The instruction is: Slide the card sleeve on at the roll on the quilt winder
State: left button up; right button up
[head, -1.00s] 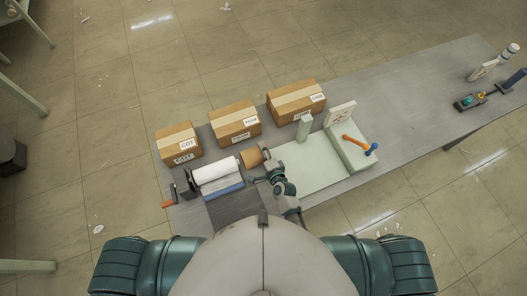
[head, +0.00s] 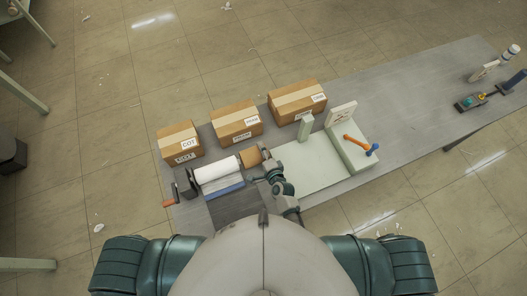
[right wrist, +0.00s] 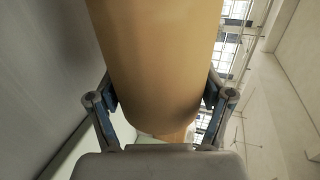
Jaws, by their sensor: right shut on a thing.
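The card sleeve (head: 250,157) is a brown cardboard tube at the right end of the white roll (head: 217,168) on the quilt winder (head: 187,184). In the head view it lies in line with the roll; I cannot tell whether it is around the roll's end or only against it. My right gripper (head: 268,166) is shut on the sleeve from its right side. In the right wrist view the sleeve (right wrist: 157,60) fills the middle, between the two fingers of the gripper (right wrist: 160,100). My left gripper is not in view.
Several cardboard boxes, such as the middle one (head: 236,121), stand along the table's far edge. A pale machine with an orange lever (head: 356,144) stands to the right. The table's right part (head: 420,95) is mostly clear.

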aim_at(247, 158)
jog(key=shift+s+a, duration=0.2)
jog(key=shift+a, duration=0.45)
jog(key=shift+s+a, duration=0.15)
jog(key=shift+a, duration=0.15)
jog(key=shift+s+a, duration=0.1)
jog(key=shift+a, duration=0.1)
jog(key=shift+s+a, duration=0.1)
jog(key=shift+a, duration=0.25)
jog(key=shift+s+a+p, duration=0.15)
jog(key=shift+s+a, duration=0.1)
jog(key=shift+a, duration=0.3)
jog(key=shift+s+a+p, duration=0.15)
jog(key=shift+s+a, duration=0.05)
jog(key=shift+a, duration=0.3)
jog(key=shift+s+a, duration=0.2)
jog(key=shift+a, duration=0.25)
